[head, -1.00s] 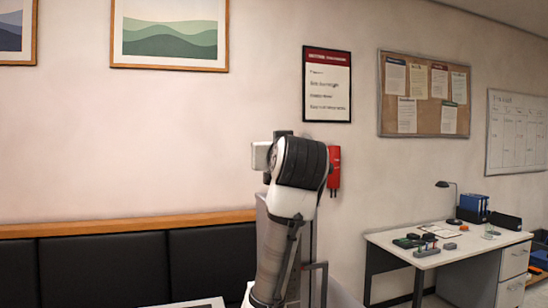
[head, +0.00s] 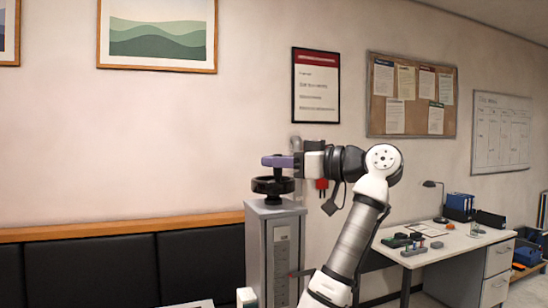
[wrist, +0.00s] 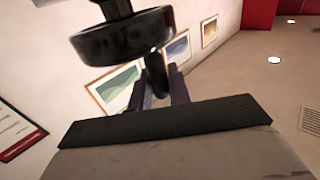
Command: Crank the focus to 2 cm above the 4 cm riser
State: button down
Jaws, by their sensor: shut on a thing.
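A black handwheel (head: 268,187) sits on top of a grey column (head: 256,250) in the head view. The wheel also shows large at the top of the wrist view (wrist: 115,42). My gripper (head: 277,161), with purple fingers, is at the wheel's upper side and reaches it from the right. In the wrist view my gripper (wrist: 157,88) is shut on the wheel's black crank handle (wrist: 155,68), which stands between the fingers. The column's front face bears a panel with markings too small to read. The riser is not visible.
A desk (head: 440,245) with small items and a lamp stands at the right. A black padded bench back (head: 110,270) runs along the wall at the left.

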jog(key=shift+w+d+n+g+y, duration=0.1)
jog(key=shift+d+n+g+y, duration=0.2)
jog(key=shift+n+g, duration=0.65)
jog(key=shift+w+d+n+g+y, duration=0.1)
jog(key=shift+n+g+y, duration=0.45)
jog(key=shift+g, duration=0.75)
jog(key=shift+w+d+n+g+y, duration=0.15)
jog(key=shift+n+g+y, duration=0.1)
jog(key=shift+n+g, duration=0.75)
jog(key=shift+n+g, duration=0.3)
jog(key=shift+g, duration=0.65)
jog(key=c, duration=1.4)
grip_release()
jog(key=shift+o, duration=0.2)
jog(key=shift+d, duration=0.1)
